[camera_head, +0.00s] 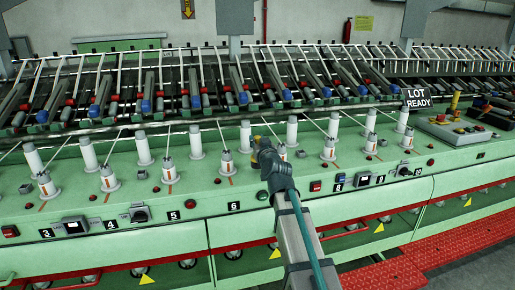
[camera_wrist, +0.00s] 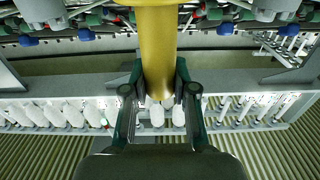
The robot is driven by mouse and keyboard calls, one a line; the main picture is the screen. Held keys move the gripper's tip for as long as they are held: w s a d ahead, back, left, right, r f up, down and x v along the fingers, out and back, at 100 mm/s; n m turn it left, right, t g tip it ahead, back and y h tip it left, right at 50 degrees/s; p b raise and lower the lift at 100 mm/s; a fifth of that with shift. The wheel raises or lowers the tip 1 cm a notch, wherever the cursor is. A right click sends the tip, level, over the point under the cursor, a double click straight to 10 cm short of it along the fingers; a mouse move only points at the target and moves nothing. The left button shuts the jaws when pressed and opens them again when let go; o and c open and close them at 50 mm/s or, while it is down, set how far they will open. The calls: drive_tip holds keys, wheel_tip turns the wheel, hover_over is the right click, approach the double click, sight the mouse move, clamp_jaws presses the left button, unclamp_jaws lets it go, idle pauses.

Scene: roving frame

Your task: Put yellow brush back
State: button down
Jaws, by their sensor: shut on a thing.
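A yellow cylinder, which I take to be the yellow brush (camera_wrist: 158,45), runs from the top edge down to the middle of the wrist view. My gripper (camera_wrist: 159,88) is shut on it, with one dark green finger on each side. In the head view my gripper (camera_head: 267,152) is over the machine's green front deck, near the label 6. Only a small yellow patch (camera_head: 257,138) shows beside it there. The bristles cannot be made out, and the brush's far end is outside the wrist view.
White bobbins (camera_head: 226,163) stand upright in rows on the green deck (camera_head: 330,180), close around my gripper. Behind are slanted rods and rollers. At right are a LOT READY sign (camera_head: 417,98), a control box (camera_head: 450,127) and a short yellow upright piece (camera_head: 455,101). A red walkway (camera_head: 462,245) lies lower right.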

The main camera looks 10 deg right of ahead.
drive_tip(key=shift+f, duration=1.5)
drive_tip(key=shift+f+b, duration=0.2)
drive_tip(key=shift+b, duration=0.2)
drive_tip(key=c, duration=0.9)
unclamp_jaws()
drive_tip(key=shift+r, duration=0.15)
